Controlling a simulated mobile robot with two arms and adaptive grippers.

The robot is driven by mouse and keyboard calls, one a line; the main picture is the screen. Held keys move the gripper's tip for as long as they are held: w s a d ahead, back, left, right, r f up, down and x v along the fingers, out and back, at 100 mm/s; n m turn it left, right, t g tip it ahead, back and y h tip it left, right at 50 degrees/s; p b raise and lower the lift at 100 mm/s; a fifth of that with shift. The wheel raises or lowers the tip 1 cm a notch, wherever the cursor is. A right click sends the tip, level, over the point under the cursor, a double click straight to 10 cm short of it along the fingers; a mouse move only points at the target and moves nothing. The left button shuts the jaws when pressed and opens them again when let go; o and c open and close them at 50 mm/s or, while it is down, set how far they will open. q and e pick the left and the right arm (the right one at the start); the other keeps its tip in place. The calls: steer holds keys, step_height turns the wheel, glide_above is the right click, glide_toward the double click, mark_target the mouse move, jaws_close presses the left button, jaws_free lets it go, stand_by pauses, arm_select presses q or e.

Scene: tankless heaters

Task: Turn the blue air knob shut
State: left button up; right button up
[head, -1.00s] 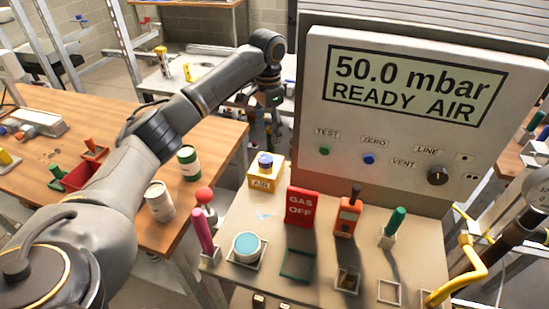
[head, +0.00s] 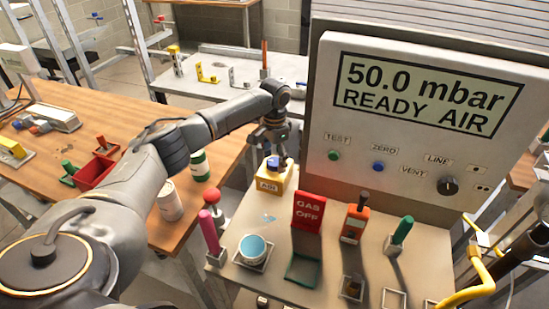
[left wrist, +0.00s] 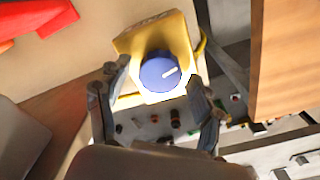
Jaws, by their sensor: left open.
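The blue air knob (head: 274,163) sits on top of a yellow box labelled AIR (head: 268,184) at the back left of the bench. In the left wrist view the round blue knob (left wrist: 160,72) has a white pointer line towards its right side, on the yellow box (left wrist: 128,43). My left gripper (head: 272,148) is just above the knob, pointing down. In the left wrist view its two fingers (left wrist: 160,85) are spread, one either side of the knob, with visible gaps; it holds nothing. My right gripper is not in view.
A panel (head: 335,115) reads 50.0 mbar READY AIR. On the bench stand a red GAS OFF sign (head: 308,209), an orange device (head: 354,222), a green-handled tool (head: 402,232), a pink stick (head: 209,232) and a cup with a blue top (head: 253,248). A yellow pipe (head: 470,292) stands front right.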

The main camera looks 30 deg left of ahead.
arm_select(q)
steer(key=shift+f, duration=0.4)
steer(key=c, duration=1.2)
steer(key=shift+o, duration=0.2)
steer(key=shift+r, duration=0.1)
